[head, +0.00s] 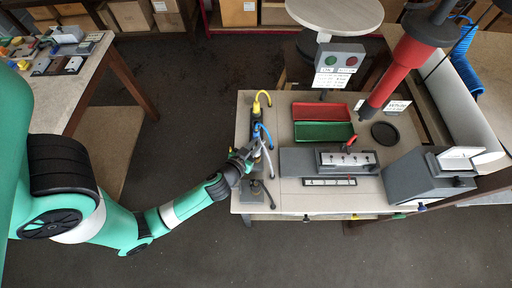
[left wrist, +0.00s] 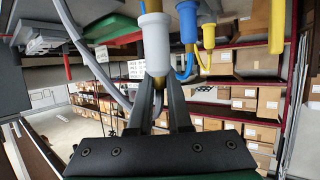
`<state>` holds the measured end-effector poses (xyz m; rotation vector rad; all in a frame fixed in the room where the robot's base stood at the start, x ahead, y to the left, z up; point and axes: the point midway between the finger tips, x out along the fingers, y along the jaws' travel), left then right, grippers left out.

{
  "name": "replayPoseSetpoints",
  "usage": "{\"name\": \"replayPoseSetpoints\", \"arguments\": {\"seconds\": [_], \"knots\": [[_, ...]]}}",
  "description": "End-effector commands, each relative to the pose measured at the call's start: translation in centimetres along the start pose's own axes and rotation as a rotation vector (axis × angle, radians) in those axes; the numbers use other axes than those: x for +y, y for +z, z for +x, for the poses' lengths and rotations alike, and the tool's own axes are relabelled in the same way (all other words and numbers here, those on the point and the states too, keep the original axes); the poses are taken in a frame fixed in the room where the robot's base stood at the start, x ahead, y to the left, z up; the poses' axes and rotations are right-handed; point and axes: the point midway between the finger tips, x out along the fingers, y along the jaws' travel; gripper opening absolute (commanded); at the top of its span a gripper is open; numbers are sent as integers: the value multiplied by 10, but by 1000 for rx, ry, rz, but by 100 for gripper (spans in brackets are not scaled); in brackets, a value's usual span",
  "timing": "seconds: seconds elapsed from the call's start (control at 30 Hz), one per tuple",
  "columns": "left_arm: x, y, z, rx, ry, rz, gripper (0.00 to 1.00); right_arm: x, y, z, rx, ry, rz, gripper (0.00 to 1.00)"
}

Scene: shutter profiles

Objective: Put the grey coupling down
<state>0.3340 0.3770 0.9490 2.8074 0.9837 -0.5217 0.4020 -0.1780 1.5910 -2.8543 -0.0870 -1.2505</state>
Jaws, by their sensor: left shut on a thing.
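The grey coupling (left wrist: 155,45) shows upright and pale between my left gripper's fingers (left wrist: 160,85) in the left wrist view. My left gripper is shut on it, and a grey hose (left wrist: 90,58) curves away to the left. In the head view my left gripper (head: 250,152) is at the left end of the workbench, beside the dark hose stand (head: 257,130). The coupling itself is too small and covered there to make out. A blue coupling (left wrist: 187,22) and a yellow coupling (left wrist: 208,38) hang close to its right in the left wrist view. My right gripper is not in view.
The workbench (head: 285,200) holds a red tray (head: 320,111), a green tray (head: 322,132), a grey fixture (head: 347,161) and a grey box (head: 420,178). A red and black tool (head: 405,60) hangs over its right side. Box shelves stand behind. Bare bench lies at the front.

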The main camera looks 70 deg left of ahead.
Motion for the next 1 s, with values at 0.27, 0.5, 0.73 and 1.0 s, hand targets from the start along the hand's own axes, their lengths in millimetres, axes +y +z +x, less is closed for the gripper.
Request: {"name": "replayPoseSetpoints", "arguments": {"seconds": [0.27,0.5,0.73,1.0], "knots": [[-4,20,2,-30,-10,-1,22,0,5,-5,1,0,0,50],[-3,18,2,-26,-9,-1,46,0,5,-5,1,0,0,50],[-3,18,0,-25,-8,0,46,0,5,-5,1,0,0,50],[0,19,-48,-26,0,5,46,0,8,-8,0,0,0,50]]}}
